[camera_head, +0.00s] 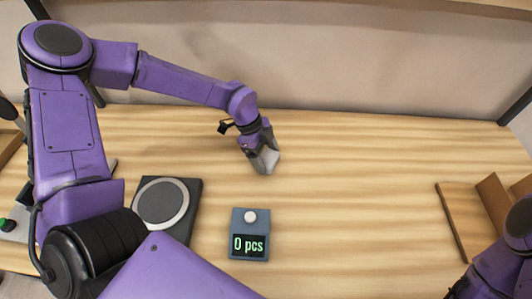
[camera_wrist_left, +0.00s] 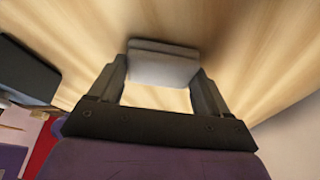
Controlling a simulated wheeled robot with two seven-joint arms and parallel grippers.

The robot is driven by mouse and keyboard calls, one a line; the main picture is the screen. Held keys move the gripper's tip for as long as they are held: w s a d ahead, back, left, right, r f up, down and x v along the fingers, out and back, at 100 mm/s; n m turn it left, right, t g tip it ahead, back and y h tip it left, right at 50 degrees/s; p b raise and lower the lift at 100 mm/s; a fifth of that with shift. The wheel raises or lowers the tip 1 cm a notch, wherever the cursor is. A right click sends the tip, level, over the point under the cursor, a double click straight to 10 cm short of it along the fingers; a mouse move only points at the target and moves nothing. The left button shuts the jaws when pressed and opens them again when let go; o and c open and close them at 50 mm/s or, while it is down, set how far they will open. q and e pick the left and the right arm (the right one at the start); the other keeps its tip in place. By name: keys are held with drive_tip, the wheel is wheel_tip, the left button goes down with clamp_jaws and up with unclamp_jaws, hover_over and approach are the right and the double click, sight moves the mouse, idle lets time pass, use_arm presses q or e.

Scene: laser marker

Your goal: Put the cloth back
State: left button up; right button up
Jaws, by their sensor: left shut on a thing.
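My left gripper (camera_head: 263,156) is at the far middle of the table, pointing down. It is shut on a pale grey, block-like folded cloth (camera_wrist_left: 163,66), which sits between the two dark fingers in the left wrist view. In the head view the fingers and the cloth merge into one small grey shape, so their edges are hard to separate. Whether the cloth touches the table cannot be told. My right arm shows at the lower right corner of the head view, but its fingers are out of the picture.
A dark plate with a grey disc (camera_head: 160,202) lies left of centre. A small counter box (camera_head: 249,245) reading "0 pcs" stands to its right. A brown wooden tray (camera_head: 458,215) is at the right. The wooden table between counter and tray is clear.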

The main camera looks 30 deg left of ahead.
use_arm(q)
drive_tip(key=shift+f, duration=0.15)
drive_tip(key=o, duration=1)
drive_tip(key=shift+c, duration=0.2)
drive_tip(key=shift+r, duration=0.4)
drive_tip(key=v, duration=1.1)
drive_tip(key=shift+a+r+b, duration=0.15)
drive_tip(key=shift+r+b, duration=0.15)
